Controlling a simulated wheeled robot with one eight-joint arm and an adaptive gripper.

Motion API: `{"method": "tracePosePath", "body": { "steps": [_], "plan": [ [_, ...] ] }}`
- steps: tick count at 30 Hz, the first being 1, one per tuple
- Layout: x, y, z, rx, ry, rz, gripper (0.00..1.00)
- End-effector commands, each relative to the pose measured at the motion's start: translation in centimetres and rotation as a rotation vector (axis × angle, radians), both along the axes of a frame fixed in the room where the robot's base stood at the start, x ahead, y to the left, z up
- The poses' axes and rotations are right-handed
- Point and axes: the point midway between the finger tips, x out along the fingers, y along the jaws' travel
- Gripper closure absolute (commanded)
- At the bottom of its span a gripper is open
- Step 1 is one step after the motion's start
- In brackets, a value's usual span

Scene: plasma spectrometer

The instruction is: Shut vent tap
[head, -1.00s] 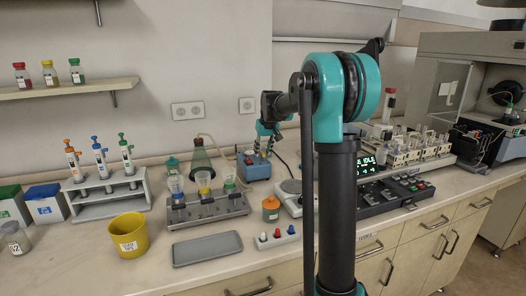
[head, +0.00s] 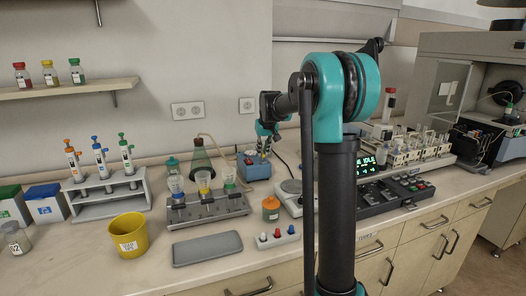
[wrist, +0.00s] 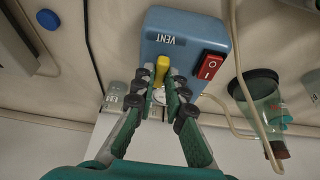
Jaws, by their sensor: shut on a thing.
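The blue box marked VENT (wrist: 188,28) fills the upper middle of the wrist view and also shows at the back of the bench in the head view (head: 254,167). A yellow tap lever (wrist: 162,66) sticks out of its face, beside a red rocker switch (wrist: 209,65). My gripper (wrist: 160,80) is shut on the lever, with a fingertip on each side of it. In the head view my gripper (head: 265,146) is at the box, and the lever is too small to make out.
A flask (head: 200,158) with a hose stands left of the box. A rack with several coloured cups (head: 207,212) is in front of it. The wall is close behind the box.

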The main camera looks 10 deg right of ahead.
Motion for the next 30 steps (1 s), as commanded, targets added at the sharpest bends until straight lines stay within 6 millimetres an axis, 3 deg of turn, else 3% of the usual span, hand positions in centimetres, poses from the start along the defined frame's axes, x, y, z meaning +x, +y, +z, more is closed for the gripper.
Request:
{"method": "tracePosePath", "body": {
  "steps": [8, 30],
  "plan": [
    [-0.01, 0.29, 0.02, -0.001, 0.000, -0.180, 1.00],
    [0.35, 0.94, 0.04, -0.002, -0.001, -0.881, 1.00]
  ]
}}
